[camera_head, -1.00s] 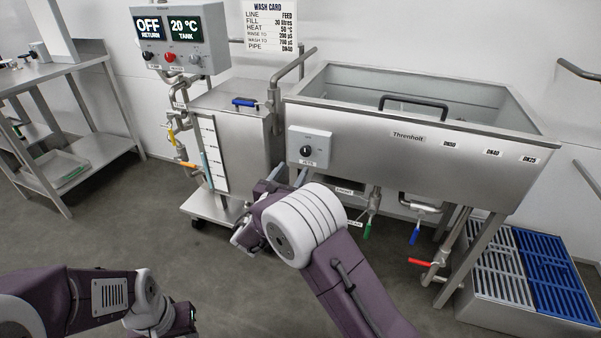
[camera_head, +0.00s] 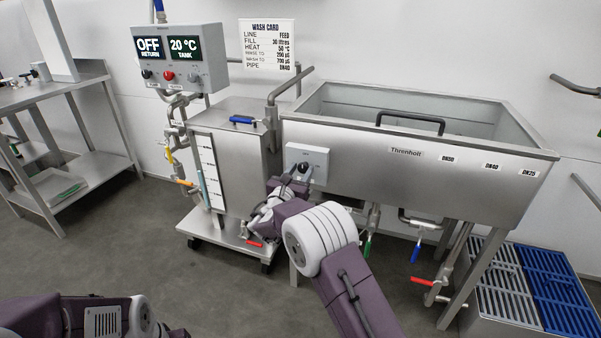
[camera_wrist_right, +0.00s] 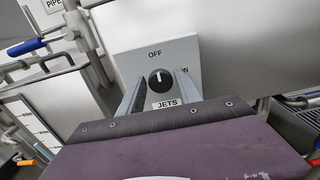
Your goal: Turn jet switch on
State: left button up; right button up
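The jet switch is a black knob on a light grey box (camera_head: 320,165) on the front of the sink tank. In the right wrist view the knob (camera_wrist_right: 160,78) has its white pointer toward OFF, above a JETS label (camera_wrist_right: 166,104); ON is marked to its right. My right gripper (camera_wrist_right: 160,88) is open, with one finger on each side of the knob. Whether the fingers touch it cannot be told. In the head view the right gripper (camera_head: 290,182) is at the box and partly covers its lower left. My left arm shows at the bottom left; its gripper is out of view.
The sink tank (camera_head: 400,165) has a black handle (camera_head: 411,121) on top and coloured valve levers below. A wheeled tank (camera_head: 238,155) with a control panel (camera_head: 180,58) reading OFF and 20 °C stands to the left. A steel table (camera_head: 80,165) is at far left.

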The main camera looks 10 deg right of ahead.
grip_shut()
jog(key=shift+f+m+b, duration=0.2)
jog(key=shift+m+b, duration=0.2)
jog(key=shift+b, duration=0.3)
jog(key=m+b, duration=0.4)
jog(key=b, duration=0.2)
jog(key=m+b, duration=0.5)
jog(key=b, duration=0.1)
jog(key=m+b, duration=0.4)
jog(key=b, duration=0.2)
jog(key=shift+s+d+f+m, duration=0.1)
jog(key=shift+d+f+m, duration=0.05)
jog(key=shift+f+m, duration=0.2)
jog(key=shift+r+m+b, duration=0.2)
jog(key=shift+m+b, duration=1.45)
jog(key=shift+m, duration=0.1)
jog(key=shift+r, duration=0.1)
jog(key=shift+o, duration=2.4)
grip_release()
